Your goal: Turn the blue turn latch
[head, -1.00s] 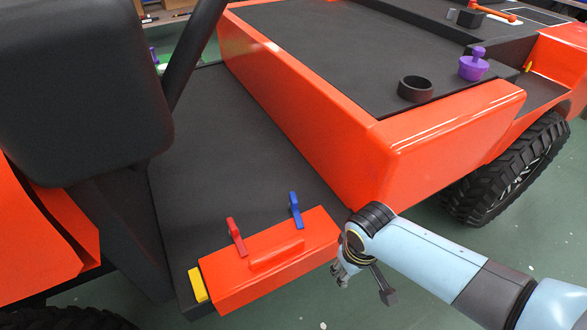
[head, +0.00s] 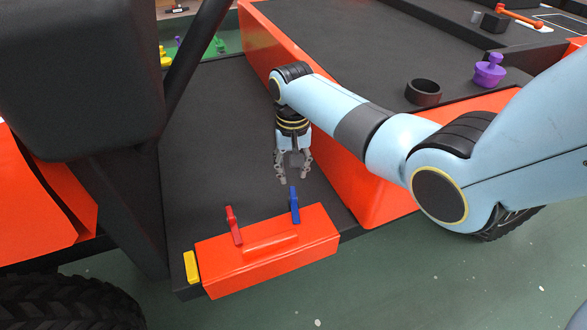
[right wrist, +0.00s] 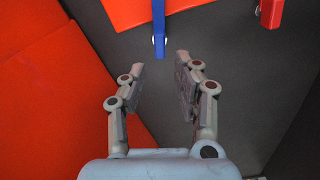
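The blue turn latch (head: 294,205) stands upright at the right end of an orange box (head: 270,262) on the dark cart floor. It also shows at the top of the right wrist view (right wrist: 159,22), in line with the gap between the fingers. My right gripper (head: 295,179) points down just behind the latch in the head view. Its fingers are apart and empty in the right wrist view (right wrist: 160,63). I cannot tell whether any finger touches the latch; they look apart from it. My left gripper is not in view.
A red latch (head: 233,226) stands left of the blue one on the same box. A yellow block (head: 191,267) sits at the box's left end. A tall orange side wall (head: 345,165) rises right of the gripper. The dark floor (head: 215,130) behind the box is clear.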

